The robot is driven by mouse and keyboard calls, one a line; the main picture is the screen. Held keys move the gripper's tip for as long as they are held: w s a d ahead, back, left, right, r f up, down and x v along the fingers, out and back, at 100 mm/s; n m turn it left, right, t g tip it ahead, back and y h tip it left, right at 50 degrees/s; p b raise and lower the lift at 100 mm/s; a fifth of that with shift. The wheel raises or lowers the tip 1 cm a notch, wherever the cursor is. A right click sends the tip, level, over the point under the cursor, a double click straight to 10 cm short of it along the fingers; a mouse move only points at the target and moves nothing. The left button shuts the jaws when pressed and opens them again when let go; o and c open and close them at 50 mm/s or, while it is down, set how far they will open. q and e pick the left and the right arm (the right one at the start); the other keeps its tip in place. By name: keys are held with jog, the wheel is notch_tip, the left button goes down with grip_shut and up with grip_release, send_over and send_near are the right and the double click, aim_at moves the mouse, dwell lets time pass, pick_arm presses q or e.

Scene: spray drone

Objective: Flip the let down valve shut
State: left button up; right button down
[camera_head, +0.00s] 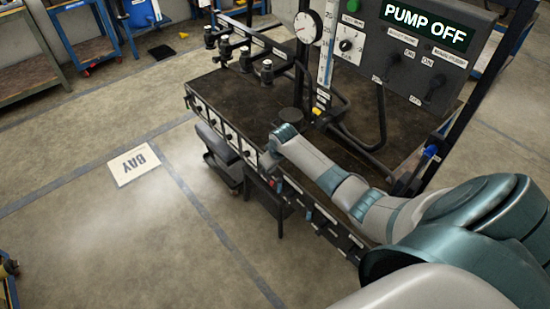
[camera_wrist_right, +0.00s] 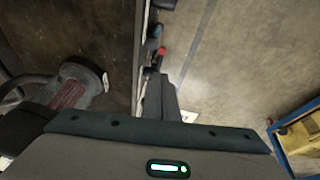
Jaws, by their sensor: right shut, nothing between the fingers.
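A row of small labelled valves runs along the front edge of the bench (camera_head: 330,140). I cannot read which one is the let down valve. My left gripper is in neither view.
The panel (camera_head: 420,45) reads PUMP OFF. A round gauge (camera_head: 304,27) and several black-knobbed valves (camera_head: 266,70) stand on the bench. A wheeled stool (camera_head: 220,150) is below the front edge.

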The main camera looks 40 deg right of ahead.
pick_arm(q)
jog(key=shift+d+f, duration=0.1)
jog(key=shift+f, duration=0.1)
pick_arm(e)
jog(key=v, duration=0.6)
jog(key=shift+s, duration=0.25)
jog(key=shift+f, duration=0.1)
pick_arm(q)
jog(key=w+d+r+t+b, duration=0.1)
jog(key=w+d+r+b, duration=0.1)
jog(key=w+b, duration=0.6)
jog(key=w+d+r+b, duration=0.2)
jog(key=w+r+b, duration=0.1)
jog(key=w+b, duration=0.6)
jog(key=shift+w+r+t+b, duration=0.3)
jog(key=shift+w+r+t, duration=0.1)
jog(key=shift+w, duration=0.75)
pick_arm(e)
jog(key=shift+s+a+r+m, duration=0.15)
jog(key=shift+s+r+m, duration=0.1)
jog(key=shift+m, duration=0.25)
jog(key=shift+f, duration=0.1)
